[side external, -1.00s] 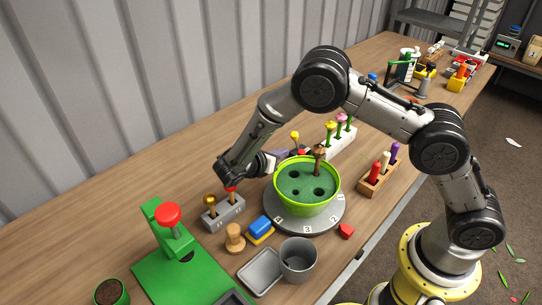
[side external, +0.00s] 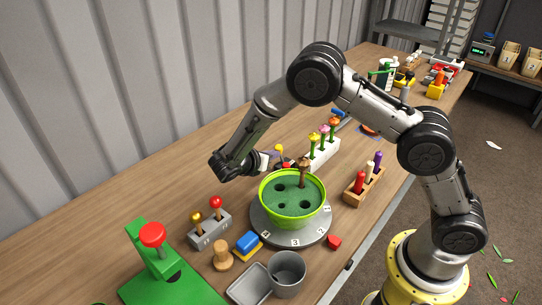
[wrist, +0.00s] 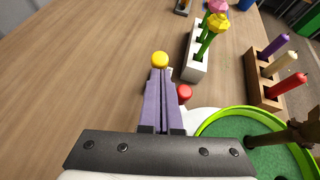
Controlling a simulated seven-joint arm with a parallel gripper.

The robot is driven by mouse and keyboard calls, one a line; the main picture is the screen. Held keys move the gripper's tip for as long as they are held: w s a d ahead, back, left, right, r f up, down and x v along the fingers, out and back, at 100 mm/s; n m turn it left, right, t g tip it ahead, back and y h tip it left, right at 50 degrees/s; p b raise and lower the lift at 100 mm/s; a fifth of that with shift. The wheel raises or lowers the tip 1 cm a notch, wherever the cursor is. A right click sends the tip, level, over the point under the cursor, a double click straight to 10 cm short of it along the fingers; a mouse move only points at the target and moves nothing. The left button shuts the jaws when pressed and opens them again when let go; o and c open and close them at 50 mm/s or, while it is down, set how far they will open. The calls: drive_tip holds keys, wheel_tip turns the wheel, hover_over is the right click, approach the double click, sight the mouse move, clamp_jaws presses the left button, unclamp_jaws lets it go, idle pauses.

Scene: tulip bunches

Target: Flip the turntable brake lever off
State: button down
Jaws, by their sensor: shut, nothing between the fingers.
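The round grey turntable (side external: 318,236) carries a green-rimmed bowl (side external: 292,205) with dark holes in its green fill. Behind the bowl, a yellow ball knob (side external: 279,148) and a red knob (side external: 286,165) stand close together; I cannot tell for sure which is the brake lever's. In the wrist view, my gripper (wrist: 159,73) is shut and empty, its purple fingers pointing at the yellow knob (wrist: 160,60) just past the tips. I cannot tell if they touch. The red knob (wrist: 184,92) is just right of the fingers. The lever's base is hidden.
A white block (side external: 322,155) with flower-like sticks stands behind the bowl, and a wooden block (side external: 362,189) with coloured pegs stands to its right. A grey block (side external: 210,232), a grey cup (side external: 288,274) and a green press (side external: 152,262) are nearer. Bare table lies left of the gripper.

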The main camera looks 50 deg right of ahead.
drive_tip(key=shift+d+r, duration=0.1)
drive_tip(key=shift+d+r+y, duration=0.45)
drive_tip(key=shift+d+y, duration=0.2)
drive_tip(key=shift+y, duration=0.15)
drive_tip(key=shift+d+r+y, duration=0.2)
drive_tip(key=shift+d+y, duration=0.55)
drive_tip(key=shift+d, duration=0.05)
drive_tip(key=shift+d+r+y, duration=0.2)
drive_tip(key=shift+d+y, duration=0.6)
drive_tip(key=shift+d, duration=0.05)
drive_tip(key=shift+d+r+y, duration=0.2)
drive_tip(key=shift+d+y, duration=0.55)
drive_tip(key=shift+d, duration=0.05)
drive_tip(key=shift+d, duration=0.15)
